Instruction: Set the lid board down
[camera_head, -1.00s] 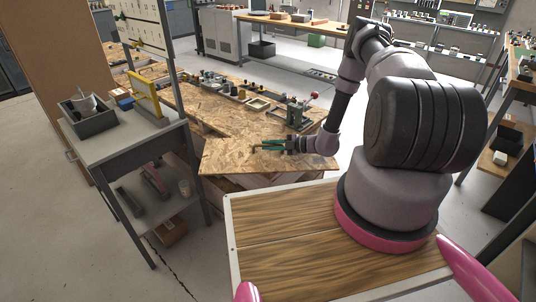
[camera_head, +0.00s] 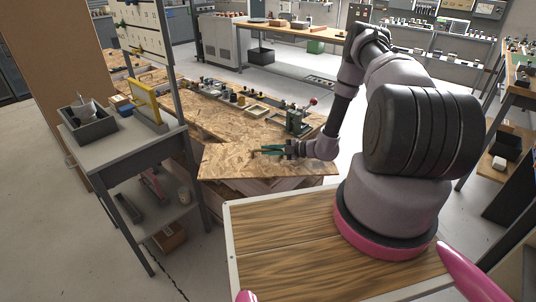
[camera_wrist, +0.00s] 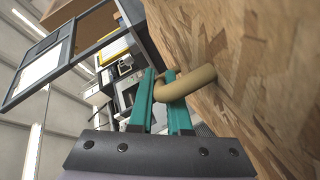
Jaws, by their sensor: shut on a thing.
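The lid board (camera_head: 235,165) is a flat speckled wood-chip panel in front of the long bench in the head view. It fills the right side of the wrist view (camera_wrist: 260,80). A tan loop handle (camera_wrist: 200,82) stands out from its face. My gripper (camera_head: 264,151) has teal fingers, and in the wrist view (camera_wrist: 160,76) they are shut on this handle. Pale wooden sides (camera_head: 245,187) of a box-like thing show under the board. I cannot tell whether the board rests on them or hangs just above.
A grey side table (camera_head: 125,140) with a bin (camera_head: 90,125) and a yellow frame (camera_head: 147,102) stands close on the left. The wood-chip bench (camera_head: 195,115) behind the board carries several small parts and a red-knobbed device (camera_head: 300,118). My wooden deck is in front.

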